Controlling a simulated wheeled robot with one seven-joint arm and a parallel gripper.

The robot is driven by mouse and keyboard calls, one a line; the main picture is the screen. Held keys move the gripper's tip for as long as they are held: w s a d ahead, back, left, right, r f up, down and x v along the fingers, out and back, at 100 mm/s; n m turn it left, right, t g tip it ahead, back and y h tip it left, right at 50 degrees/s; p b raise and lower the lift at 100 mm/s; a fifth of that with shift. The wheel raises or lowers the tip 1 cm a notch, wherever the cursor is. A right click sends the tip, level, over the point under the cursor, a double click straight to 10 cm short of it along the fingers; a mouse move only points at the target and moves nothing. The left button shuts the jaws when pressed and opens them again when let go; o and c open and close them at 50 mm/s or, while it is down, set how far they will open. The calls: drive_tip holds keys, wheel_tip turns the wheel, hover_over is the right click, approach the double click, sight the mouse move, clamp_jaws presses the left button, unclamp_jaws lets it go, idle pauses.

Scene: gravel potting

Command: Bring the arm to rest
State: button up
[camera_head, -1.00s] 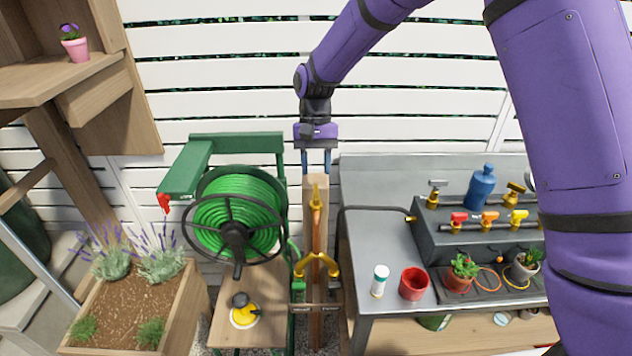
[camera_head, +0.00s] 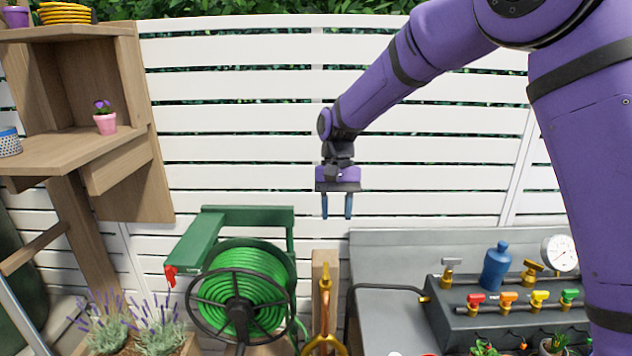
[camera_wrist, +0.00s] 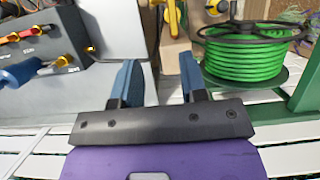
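My gripper (camera_head: 337,206) hangs pointing down in front of the white slatted fence, above the wooden post and the left end of the grey bench. Its two blue fingers are apart with nothing between them. In the wrist view my gripper (camera_wrist: 160,85) also shows an empty gap between the fingers. My purple arm reaches in from the upper right and touches nothing that I can see.
A green hose reel (camera_head: 240,295) stands below left of my gripper. The grey bench (camera_head: 385,257) on the right holds a valve block (camera_head: 455,295), a blue bottle (camera_head: 496,268) and a gauge (camera_head: 559,253). A wooden shelf (camera_head: 75,150) stands at the left.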

drive_tip(key=s+d+r+t, duration=0.4)
drive_tip(key=s+d+r, duration=0.8)
drive_tip(key=d+r, duration=0.2)
drive_tip(key=s+d+t, duration=0.2)
drive_tip(key=s+d, duration=0.3)
drive_tip(key=s, duration=0.4)
drive_tip(key=s+d+t, duration=0.3)
drive_tip(key=s+d, duration=0.2)
drive_tip(key=s, duration=0.4)
drive_tip(key=shift+d+r, duration=0.2)
drive_tip(key=shift+d, duration=0.15)
